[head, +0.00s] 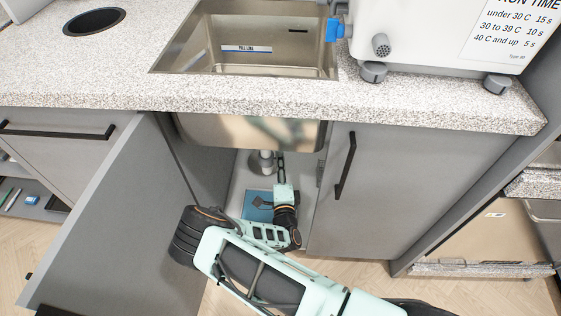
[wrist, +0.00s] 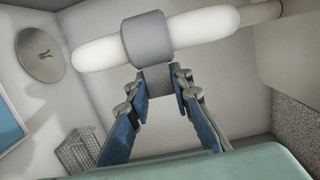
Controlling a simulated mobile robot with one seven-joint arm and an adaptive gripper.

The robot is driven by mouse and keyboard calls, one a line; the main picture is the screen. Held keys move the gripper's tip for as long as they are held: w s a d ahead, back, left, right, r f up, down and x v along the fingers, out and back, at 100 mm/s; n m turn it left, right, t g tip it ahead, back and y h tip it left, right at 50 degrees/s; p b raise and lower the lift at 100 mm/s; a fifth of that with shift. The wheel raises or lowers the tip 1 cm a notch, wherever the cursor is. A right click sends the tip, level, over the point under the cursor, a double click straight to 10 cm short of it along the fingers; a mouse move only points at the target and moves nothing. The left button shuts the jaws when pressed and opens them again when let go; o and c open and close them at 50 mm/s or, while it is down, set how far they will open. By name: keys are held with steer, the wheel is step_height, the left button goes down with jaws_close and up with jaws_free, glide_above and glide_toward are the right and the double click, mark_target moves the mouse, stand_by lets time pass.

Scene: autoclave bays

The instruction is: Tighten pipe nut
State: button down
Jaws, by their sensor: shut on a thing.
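A white pipe (wrist: 205,25) crosses the top of the wrist view, slightly tilted. A grey nut (wrist: 143,36) sits around it, with a short grey tab (wrist: 158,80) standing out toward me. My gripper (wrist: 160,88) has its two blue-padded fingers on either side of this tab, shut on it. The nut cannot be made out in the head view.
The left cabinet door (head: 100,215) stands open beside my arm; the right door (head: 400,185) is shut. The steel sink (head: 250,52) hangs above. A blue flat thing (head: 258,206) lies on the cabinet floor. A wire basket (wrist: 80,150) and a round disc (wrist: 42,55) show in the wrist view.

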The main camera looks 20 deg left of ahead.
steer(key=c, duration=1.7)
jaws_free()
